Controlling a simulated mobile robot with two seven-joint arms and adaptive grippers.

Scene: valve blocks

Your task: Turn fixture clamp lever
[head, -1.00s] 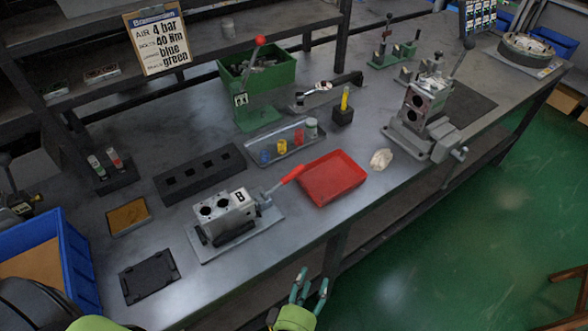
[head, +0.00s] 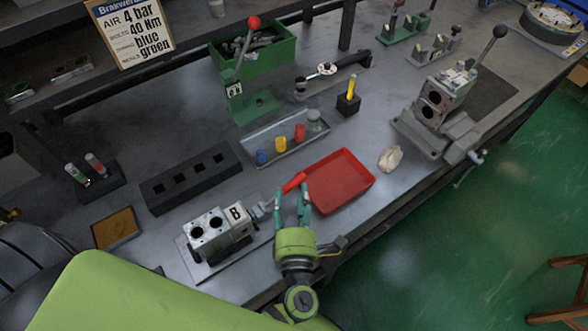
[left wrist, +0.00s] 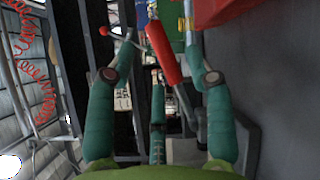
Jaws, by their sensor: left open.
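The fixture clamp lever (head: 293,183) has a red handle and sits at the right end of the fixture (head: 203,270) that holds the metal valve block marked B (head: 218,228). My left gripper (head: 291,190) is open at the handle, its teal fingers pointing away from me. In the left wrist view the red handle (left wrist: 163,52) lies between the two spread fingers (left wrist: 158,45). I cannot tell whether either finger touches it. The lever's lower end is partly hidden by the gripper in the head view. My right gripper is out of view.
A red tray (head: 342,180) lies just right of the gripper. A grey tray with coloured parts (head: 268,152) and a black slotted block (head: 180,190) are behind. A green press with a red-knobbed lever (head: 255,105) stands farther back. A second valve block (head: 437,100) stands at right.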

